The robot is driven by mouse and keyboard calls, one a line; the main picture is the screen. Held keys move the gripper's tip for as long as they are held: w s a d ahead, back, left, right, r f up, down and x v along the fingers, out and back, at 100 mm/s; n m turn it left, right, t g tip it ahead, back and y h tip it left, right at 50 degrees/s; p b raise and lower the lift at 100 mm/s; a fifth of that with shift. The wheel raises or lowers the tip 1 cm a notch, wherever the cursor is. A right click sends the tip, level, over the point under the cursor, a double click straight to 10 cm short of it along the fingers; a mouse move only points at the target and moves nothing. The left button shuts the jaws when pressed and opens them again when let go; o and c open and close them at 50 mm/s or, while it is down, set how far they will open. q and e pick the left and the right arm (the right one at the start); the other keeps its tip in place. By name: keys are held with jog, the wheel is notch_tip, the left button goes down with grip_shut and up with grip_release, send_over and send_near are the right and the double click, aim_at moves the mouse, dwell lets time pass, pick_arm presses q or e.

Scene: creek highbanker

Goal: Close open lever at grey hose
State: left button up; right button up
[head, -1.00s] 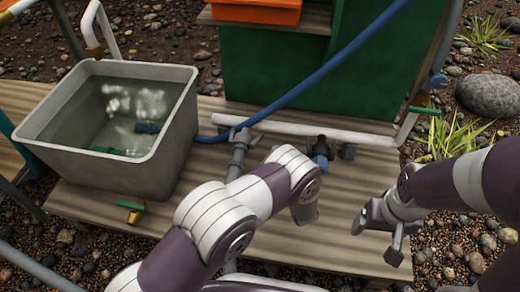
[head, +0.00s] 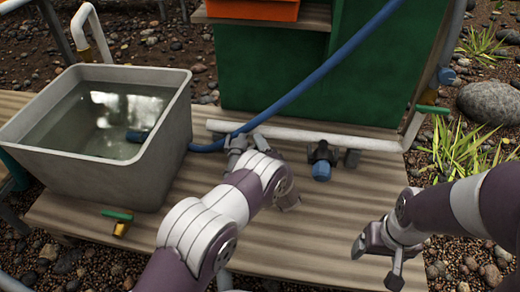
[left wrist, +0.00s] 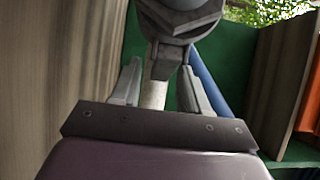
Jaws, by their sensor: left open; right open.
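In the left wrist view, a dark grey fitting (left wrist: 180,20) stands just beyond my open left gripper (left wrist: 160,68). The white pipe (left wrist: 155,95) shows between its fingers; I cannot tell whether they touch anything. In the head view the left fingers are mostly hidden behind the wrist. My right gripper (head: 375,262) is open and empty over the deck's right side.
A grey water tub (head: 170,165) stands at left on the wooden deck (head: 310,230). A blue hose (head: 300,85) slants past the green box (head: 270,70). A blue-ended fitting (head: 321,168) lies right of my left arm. A green-handled valve (head: 120,222) is at the front left.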

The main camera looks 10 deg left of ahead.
pick_arm(q)
jog(key=shift+c, duration=0.3)
grip_shut()
jog(key=shift+w+a+f+n+g+y+b, duration=0.1)
jog(key=shift+n+g+y+b, duration=0.3)
jog(key=shift+y, duration=0.15)
jog(key=shift+w+f+n+g+y+b, duration=0.1)
jog(key=shift+n+g+y+b, duration=0.25)
jog(key=shift+y, duration=0.2)
jog(key=shift+a+n+g+y, duration=0.15)
jog(key=shift+n+g+y, duration=0.2)
jog(key=shift+n+y, duration=0.1)
jog(key=shift+a+r+n+g+y+b, duration=0.1)
jog(key=shift+n+g+y+b, duration=0.2)
jog(key=shift+y, duration=0.05)
jog(key=shift+r, duration=0.1)
jog(key=shift+o, duration=0.3)
grip_release()
